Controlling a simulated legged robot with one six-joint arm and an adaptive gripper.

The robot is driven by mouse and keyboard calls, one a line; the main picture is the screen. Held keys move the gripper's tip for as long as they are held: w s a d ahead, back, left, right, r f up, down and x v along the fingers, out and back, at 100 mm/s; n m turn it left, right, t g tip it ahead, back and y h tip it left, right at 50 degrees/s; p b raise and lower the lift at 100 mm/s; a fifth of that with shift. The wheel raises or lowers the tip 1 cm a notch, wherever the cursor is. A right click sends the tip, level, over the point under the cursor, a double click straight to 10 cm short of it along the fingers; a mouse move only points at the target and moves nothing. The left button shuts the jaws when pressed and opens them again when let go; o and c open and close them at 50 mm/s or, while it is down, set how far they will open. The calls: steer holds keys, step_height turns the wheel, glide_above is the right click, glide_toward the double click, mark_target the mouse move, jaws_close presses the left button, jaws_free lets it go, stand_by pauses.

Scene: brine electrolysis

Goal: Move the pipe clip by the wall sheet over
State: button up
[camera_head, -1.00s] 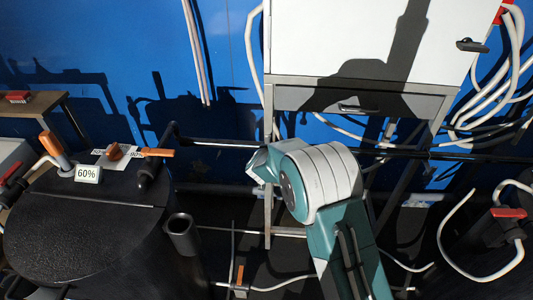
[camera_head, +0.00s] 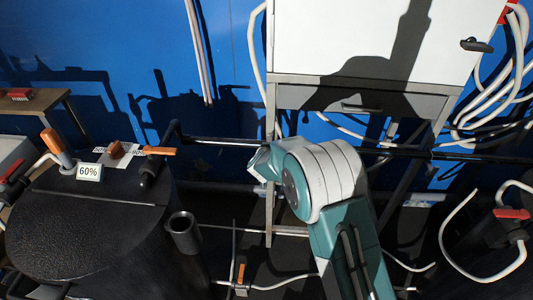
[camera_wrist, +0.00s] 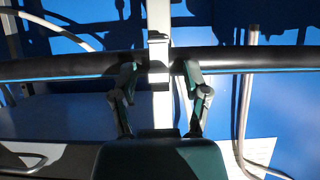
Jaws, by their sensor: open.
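My gripper (camera_wrist: 160,78) is open in the wrist view, its two dark fingers apart on either side of a pale upright strip. A black horizontal pipe (camera_wrist: 70,67) crosses behind the fingers. A small pale block (camera_wrist: 158,60) sits at the pipe between the fingertips; it may be the pipe clip, but I cannot tell it surely from the upright. It looks free of both fingers. A pale sheet (camera_wrist: 259,150) shows low on the blue wall at the right. In the head view my gripper is hidden behind my arm; the pipe (camera_head: 400,153) runs past it.
A white cabinet (camera_head: 350,35) on a metal frame stands before the blue wall, with pale hoses (camera_head: 505,80) at its right. A black tank (camera_head: 80,235) with a 60% label (camera_head: 88,172) and orange-handled valves is at the left. A pale curved hose (camera_wrist: 244,100) hangs at the right.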

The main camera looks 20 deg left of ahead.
steer(key=v, duration=1.1)
steer(key=shift+s, duration=0.3)
steer(key=s+d+r+g+y, duration=0.1)
steer(key=s+d+r, duration=0.2)
steer(key=d+r, duration=0.5)
steer(key=s+d+r+g+y, duration=0.1)
steer(key=s+d+r, duration=0.2)
steer(key=d+r, duration=0.5)
steer(key=s+d+r+m+g+h, duration=0.1)
steer(key=s+d+m+g+h, duration=0.1)
steer(key=s+d, duration=1.8)
steer(key=s+g+h, duration=0.1)
steer(key=s+h, duration=0.1)
steer(key=shift+s+d+r+m+g+h, duration=0.15)
steer(key=shift+s+r+m+g+h, duration=0.15)
steer(key=shift+m+g, duration=0.1)
